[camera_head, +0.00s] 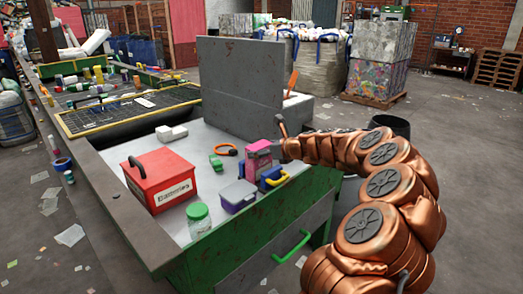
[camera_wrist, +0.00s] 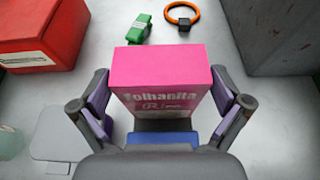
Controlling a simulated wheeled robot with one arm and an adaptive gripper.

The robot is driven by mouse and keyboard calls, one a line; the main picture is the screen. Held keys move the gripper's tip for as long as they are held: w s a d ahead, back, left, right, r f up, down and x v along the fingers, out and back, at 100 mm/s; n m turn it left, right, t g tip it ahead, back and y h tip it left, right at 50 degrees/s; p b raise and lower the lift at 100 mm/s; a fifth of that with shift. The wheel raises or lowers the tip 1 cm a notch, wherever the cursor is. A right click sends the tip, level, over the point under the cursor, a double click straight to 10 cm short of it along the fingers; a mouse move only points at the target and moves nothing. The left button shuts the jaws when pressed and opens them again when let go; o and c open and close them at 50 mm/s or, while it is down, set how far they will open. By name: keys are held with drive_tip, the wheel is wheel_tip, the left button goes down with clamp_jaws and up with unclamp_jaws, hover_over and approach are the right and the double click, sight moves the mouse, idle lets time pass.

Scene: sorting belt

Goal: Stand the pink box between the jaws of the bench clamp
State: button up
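The pink box (camera_head: 258,148) stands upright at the right side of the bench, by the blue bench clamp (camera_head: 266,184) with its yellow handle. In the wrist view the pink box (camera_wrist: 160,68) sits centred between the purple pads of my gripper (camera_wrist: 160,95), which lie close along both its sides; my gripper looks shut on it. In the head view my gripper (camera_head: 287,150) reaches the box from the right. A blue part of the clamp (camera_wrist: 166,138) shows just below the box. The box's lower end and the jaws are mostly hidden; I cannot tell whether it sits between them.
A red toolbox (camera_head: 162,180), a lidded purple-grey box (camera_head: 237,195) and a glass jar (camera_head: 198,219) stand left of the clamp. A tall grey panel (camera_head: 240,85) rises at the back.

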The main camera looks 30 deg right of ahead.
drive_tip(key=shift+r, duration=0.15)
drive_tip(key=shift+s+r, duration=0.1)
drive_tip(key=shift+s, duration=0.1)
drive_tip(key=v, duration=1.1)
drive_tip(key=shift+s+b, duration=0.3)
drive_tip(key=shift+b, duration=0.05)
drive_tip(key=shift+d+r, duration=0.1)
